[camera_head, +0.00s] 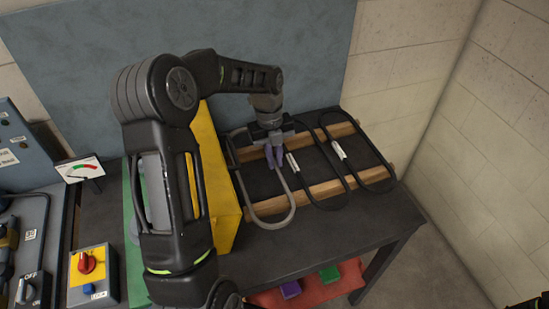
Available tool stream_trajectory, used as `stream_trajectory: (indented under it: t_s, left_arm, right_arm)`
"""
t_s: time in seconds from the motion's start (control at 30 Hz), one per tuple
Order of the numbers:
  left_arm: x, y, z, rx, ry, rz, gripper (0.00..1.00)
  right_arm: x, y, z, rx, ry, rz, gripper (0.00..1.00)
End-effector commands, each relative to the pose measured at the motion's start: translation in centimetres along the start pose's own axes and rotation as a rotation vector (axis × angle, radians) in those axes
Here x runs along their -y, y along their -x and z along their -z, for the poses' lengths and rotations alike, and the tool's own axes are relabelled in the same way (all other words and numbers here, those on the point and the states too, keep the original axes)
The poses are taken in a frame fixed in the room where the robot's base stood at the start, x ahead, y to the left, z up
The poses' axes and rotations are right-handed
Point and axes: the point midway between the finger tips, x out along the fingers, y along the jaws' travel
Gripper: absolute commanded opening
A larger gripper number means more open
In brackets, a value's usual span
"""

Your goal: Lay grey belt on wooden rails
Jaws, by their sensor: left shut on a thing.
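The grey belt (269,224) is a long loop at the left end of the two wooden rails. Its near end reaches past the front rail (328,190). The back rail (337,131) runs behind, parallel to it. My left gripper (274,160) points down with purple fingertips, shut on the right side of the grey belt, between the rails. The gripper hides part of the belt's far end, and I cannot tell whether the belt touches the rails. Two black belts with white tags, a middle one (314,203) and a right one (389,179), lie across both rails.
A yellow box (219,170) stands close to the left of the grey belt, beside my left arm. A gauge (80,168) and a red-knob switch box (88,270) are at the left. A wall bounds the right. The front right tabletop (370,215) is clear.

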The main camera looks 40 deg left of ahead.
Motion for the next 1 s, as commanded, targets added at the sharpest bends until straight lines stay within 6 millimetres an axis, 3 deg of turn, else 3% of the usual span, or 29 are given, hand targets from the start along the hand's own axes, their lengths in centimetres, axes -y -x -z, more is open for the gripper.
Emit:
stream_trajectory:
  t_s: [0.07, 0.1, 0.37, 0.73, 1.0]
  left_arm:
    - [0.0, -0.4, -0.1, 0.0, 0.0, 0.0, 0.0]
    - [0.0, -0.4, -0.1, 0.0, 0.0, 0.0, 0.12]
    - [0.0, -0.3, 0.0, 0.0, 0.0, 0.0, 0.33]
    - [0.0, 0.4, 0.0, 0.0, 0.0, 0.0, 0.33]
    - [0.1, 5.0, 0.1, 0.002, 0.0, 0.001, 0.33]
  right_arm:
    - [-0.1, -0.2, 0.0, -0.001, 0.001, 0.001, 0.36]
    - [-0.1, -0.2, 0.0, -0.001, 0.001, 0.001, 0.36]
    - [0.0, -0.1, 0.0, -0.001, 0.0, 0.001, 0.36]
    - [0.1, 0.3, 0.0, 0.0, 0.0, 0.0, 0.36]
    - [1.0, 3.4, -0.3, 0.008, -0.006, -0.009, 0.36]
